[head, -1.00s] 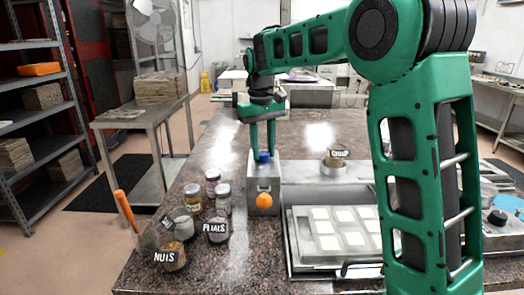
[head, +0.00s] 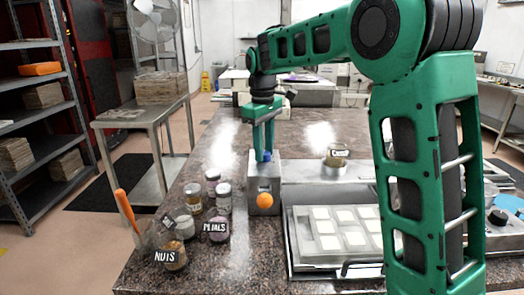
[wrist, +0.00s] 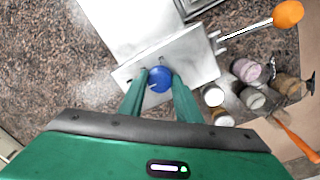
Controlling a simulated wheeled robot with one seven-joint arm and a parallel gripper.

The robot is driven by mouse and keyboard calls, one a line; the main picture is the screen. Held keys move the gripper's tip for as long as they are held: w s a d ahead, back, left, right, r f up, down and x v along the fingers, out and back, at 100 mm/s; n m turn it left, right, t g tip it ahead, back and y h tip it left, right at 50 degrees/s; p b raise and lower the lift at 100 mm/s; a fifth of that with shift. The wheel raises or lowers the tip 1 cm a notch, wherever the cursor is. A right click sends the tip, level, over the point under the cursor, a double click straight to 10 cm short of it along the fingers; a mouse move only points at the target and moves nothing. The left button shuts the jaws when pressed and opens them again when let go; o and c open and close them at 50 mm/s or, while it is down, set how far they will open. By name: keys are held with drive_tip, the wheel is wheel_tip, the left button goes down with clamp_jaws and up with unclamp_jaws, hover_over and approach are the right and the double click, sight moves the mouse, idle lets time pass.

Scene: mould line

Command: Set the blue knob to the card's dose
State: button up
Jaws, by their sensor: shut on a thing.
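The blue knob (wrist: 160,79) sits on top of a grey metal box (wrist: 190,62) on the counter; a pale pointer mark shows on it in the wrist view. My gripper (wrist: 159,84) points down and is shut on the knob, one finger on each side. In the head view the gripper (head: 264,154) hides most of the knob (head: 267,156), and the box (head: 264,180) stands below it. An orange ball-ended lever (head: 265,200) sticks out of the box front. I cannot make out a dose card in these frames.
Jars stand left of the box, among them ones labelled NUTS (head: 172,258) and PETALS (head: 216,228). A mould tray (head: 340,232) with pale squares lies to the right, with a labelled jar (head: 337,160) behind it.

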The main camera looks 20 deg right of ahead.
drive_tip(key=shift+w+d+r+n, duration=0.1)
drive_tip(key=shift+n, duration=0.3)
drive_tip(key=o, duration=1.1)
drive_tip(key=shift+c, duration=0.2)
wheel_tip(320, 180, up, 11)
drive_tip(key=shift+a, duration=0.2)
drive_tip(key=shift+s+f, duration=0.2)
